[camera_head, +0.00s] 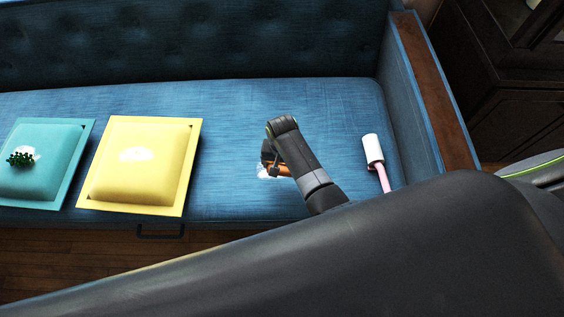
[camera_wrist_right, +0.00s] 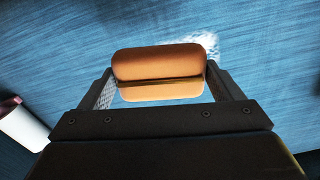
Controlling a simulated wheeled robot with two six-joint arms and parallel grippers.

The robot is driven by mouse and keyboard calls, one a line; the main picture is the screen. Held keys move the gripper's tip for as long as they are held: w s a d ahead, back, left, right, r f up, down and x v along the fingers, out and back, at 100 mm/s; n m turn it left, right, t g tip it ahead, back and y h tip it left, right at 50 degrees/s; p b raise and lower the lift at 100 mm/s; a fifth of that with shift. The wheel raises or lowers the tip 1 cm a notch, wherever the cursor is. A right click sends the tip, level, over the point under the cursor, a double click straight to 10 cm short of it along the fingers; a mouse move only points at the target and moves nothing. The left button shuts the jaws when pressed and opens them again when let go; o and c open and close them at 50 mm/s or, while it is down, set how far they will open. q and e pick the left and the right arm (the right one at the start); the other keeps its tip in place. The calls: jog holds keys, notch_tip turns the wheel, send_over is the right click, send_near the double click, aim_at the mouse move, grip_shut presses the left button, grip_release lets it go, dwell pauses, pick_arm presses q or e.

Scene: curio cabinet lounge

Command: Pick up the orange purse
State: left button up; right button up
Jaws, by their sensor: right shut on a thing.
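The orange purse (camera_wrist_right: 158,64) is a small rounded shape with a dark seam across it. In the right wrist view it sits between the two fingers of my right gripper (camera_wrist_right: 160,88), which is shut on it. In the head view the purse (camera_head: 281,171) shows only in part beside my right gripper (camera_head: 271,164), over the blue sofa seat. The wrist and fingers hide the rest. I cannot tell whether the purse touches the seat. My left gripper is not in view.
A lint roller (camera_head: 372,147) with a pink handle lies right of my gripper, near the sofa's armrest (camera_head: 433,85). White fluff (camera_head: 264,172) lies by the purse. Seat between is clear.

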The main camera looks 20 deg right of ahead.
aim_at(282, 165)
notch_tip(282, 165, up, 5)
jog(key=p, duration=0.4)
jog(key=shift+f, duration=0.2)
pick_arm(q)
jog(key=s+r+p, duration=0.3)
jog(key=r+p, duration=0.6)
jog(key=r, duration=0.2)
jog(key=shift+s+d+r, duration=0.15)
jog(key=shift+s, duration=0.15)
pick_arm(e)
notch_tip(282, 165, up, 8)
